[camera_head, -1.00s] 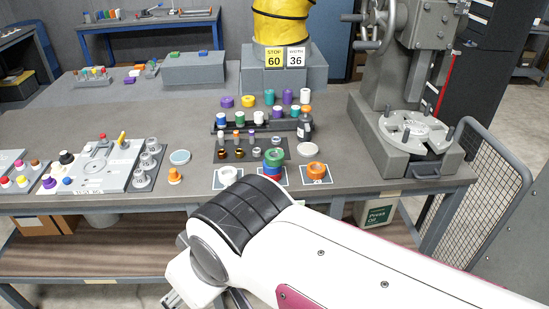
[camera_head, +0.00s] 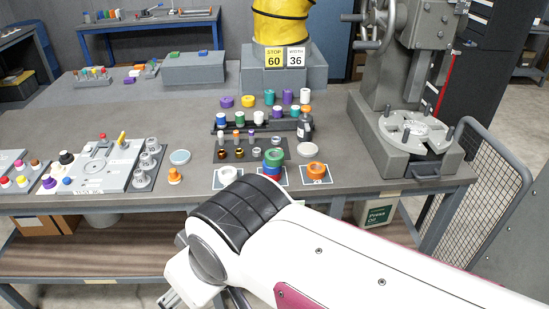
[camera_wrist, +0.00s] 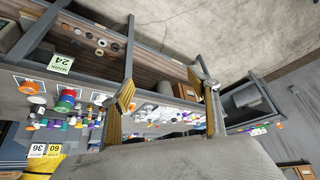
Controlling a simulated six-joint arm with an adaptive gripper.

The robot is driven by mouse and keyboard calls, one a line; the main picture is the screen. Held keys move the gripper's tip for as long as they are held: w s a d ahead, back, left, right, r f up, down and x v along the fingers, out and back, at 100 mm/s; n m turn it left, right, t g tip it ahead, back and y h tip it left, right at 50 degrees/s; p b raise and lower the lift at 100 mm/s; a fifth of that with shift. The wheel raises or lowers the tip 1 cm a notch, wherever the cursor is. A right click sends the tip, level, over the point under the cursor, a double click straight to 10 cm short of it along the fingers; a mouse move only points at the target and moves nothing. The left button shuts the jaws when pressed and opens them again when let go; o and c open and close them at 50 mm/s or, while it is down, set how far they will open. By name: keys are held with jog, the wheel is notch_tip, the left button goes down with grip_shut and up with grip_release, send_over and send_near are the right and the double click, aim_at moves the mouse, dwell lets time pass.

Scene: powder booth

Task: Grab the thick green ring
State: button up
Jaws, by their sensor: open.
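The thick green ring (camera_head: 273,155) sits on top of a stack near the bench's front edge, with a blue ring (camera_head: 272,169) and a red layer under it. The green ring (camera_wrist: 69,94) also shows at the left of the wrist view, small and far off. My gripper (camera_wrist: 167,105) is open, with its two fingers apart and nothing between them. In the head view my gripper (camera_head: 172,299) is partly visible at the bottom, below the bench edge and left of the stack.
A white ring (camera_head: 227,175) and an orange ring (camera_head: 316,170) lie on cards either side of the stack. A dark bottle (camera_head: 306,126) and racks of coloured caps stand behind. A grey press (camera_head: 408,140) is at right. A lower shelf (camera_head: 110,255) runs under the bench.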

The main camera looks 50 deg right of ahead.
aim_at(269, 159)
jog(key=w+d+m+t+h, duration=0.1)
jog(key=w+d+m+t, duration=0.2)
jog(key=w, duration=0.9)
jog(key=w+d+m+t, duration=0.2)
jog(key=w, duration=1)
jog(key=w+d+m+h, duration=0.2)
jog(key=w+d+m, duration=0.1)
jog(key=w+d, duration=0.25)
jog(key=w+d+f+m+g+h, duration=0.1)
jog(key=d+f+m+h, duration=0.2)
jog(key=d, duration=0.5)
jog(key=d+f+m+h, duration=0.1)
jog(key=d+f+h, duration=0.3)
jog(key=d, duration=0.4)
jog(key=s+d+f+m+g+h, duration=0.1)
jog(key=s+d+g+h, duration=0.1)
jog(key=s+d, duration=0.1)
jog(key=s+d+f+m+g+h, duration=0.1)
jog(key=s+d+f+g+h, duration=0.1)
jog(key=s+d, duration=0.1)
jog(key=s+d+f+m+g+h, duration=0.1)
jog(key=s+d+f+g+h, duration=0.1)
jog(key=d, duration=0.3)
jog(key=shift+s+f+m+h, duration=0.25)
jog(key=shift+s+m+h, duration=0.2)
jog(key=shift+s, duration=0.3)
jog(key=shift+d, duration=0.1)
